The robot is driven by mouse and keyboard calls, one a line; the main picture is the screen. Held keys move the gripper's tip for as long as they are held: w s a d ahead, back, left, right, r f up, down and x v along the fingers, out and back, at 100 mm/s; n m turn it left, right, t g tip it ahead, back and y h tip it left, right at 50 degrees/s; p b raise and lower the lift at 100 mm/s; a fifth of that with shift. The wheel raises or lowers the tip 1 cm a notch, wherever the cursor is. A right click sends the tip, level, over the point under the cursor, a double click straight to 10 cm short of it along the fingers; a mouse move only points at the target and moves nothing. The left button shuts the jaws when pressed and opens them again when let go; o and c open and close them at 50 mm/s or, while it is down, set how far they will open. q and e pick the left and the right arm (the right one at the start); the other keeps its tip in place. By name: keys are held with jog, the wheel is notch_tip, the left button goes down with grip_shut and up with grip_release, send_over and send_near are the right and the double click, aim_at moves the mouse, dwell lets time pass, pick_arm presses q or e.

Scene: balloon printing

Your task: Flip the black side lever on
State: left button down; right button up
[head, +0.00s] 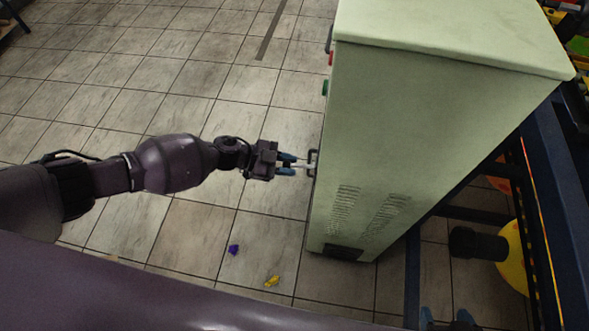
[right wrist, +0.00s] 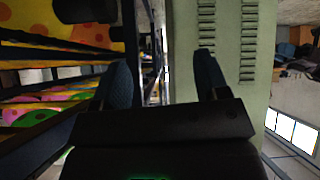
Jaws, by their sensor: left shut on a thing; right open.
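A tall pale green cabinet (head: 420,130) stands right of centre in the head view. A small dark lever-like part, the black side lever (head: 313,160), sticks out of its left face, seen edge-on. My left gripper (head: 289,164) reaches it from the left. Its blue fingers are closed around a thin part that joins the lever; the exact contact is small and hard to see. My right gripper (right wrist: 164,82) is open and empty in the right wrist view, beside the cabinet's vented side (right wrist: 225,40). Its blue fingertips also show at the bottom of the head view (head: 446,316).
A red button (head: 331,58) and a green button (head: 325,88) sit higher on the cabinet's left face. Dark blue frame beams (head: 560,190) and a yellow round object (head: 512,257) stand to the right. Purple (head: 234,250) and yellow (head: 272,281) scraps lie on open tiled floor.

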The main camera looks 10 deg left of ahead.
aim_at(291, 164)
pick_arm(q)
jog(key=r+y+p, duration=0.1)
jog(key=y+p, duration=0.1)
jog(key=p, duration=0.1)
jog(key=r+y+p, duration=0.1)
jog(key=r+p, duration=0.1)
jog(key=p, duration=0.1)
jog(key=r+y+p, duration=0.2)
jog(key=p, duration=0.2)
jog(key=shift+w+m+y, duration=0.25)
jog(key=shift+m+y, duration=0.05)
jog(key=shift+m, duration=0.1)
jog(key=y+p, duration=0.1)
jog(key=p, duration=0.1)
jog(key=y+p, duration=0.1)
jog(key=p, duration=0.1)
jog(key=shift+s+d+r+y, duration=0.15)
jog(key=shift+d+r+y, duration=0.1)
jog(key=shift+r+y, duration=0.1)
jog(key=shift+d+r+y+p, duration=0.15)
jog(key=shift+y+p, duration=0.2)
jog(key=shift+p, duration=0.25)
jog(key=shift+s+p, duration=0.1)
jog(key=shift+p, duration=0.2)
pick_arm(e)
notch_tip(291, 164, up, 16)
jog(key=w+d+t, duration=0.1)
jog(key=t, duration=0.1)
jog(key=shift+w, duration=0.3)
jog(key=shift+s+f, duration=0.1)
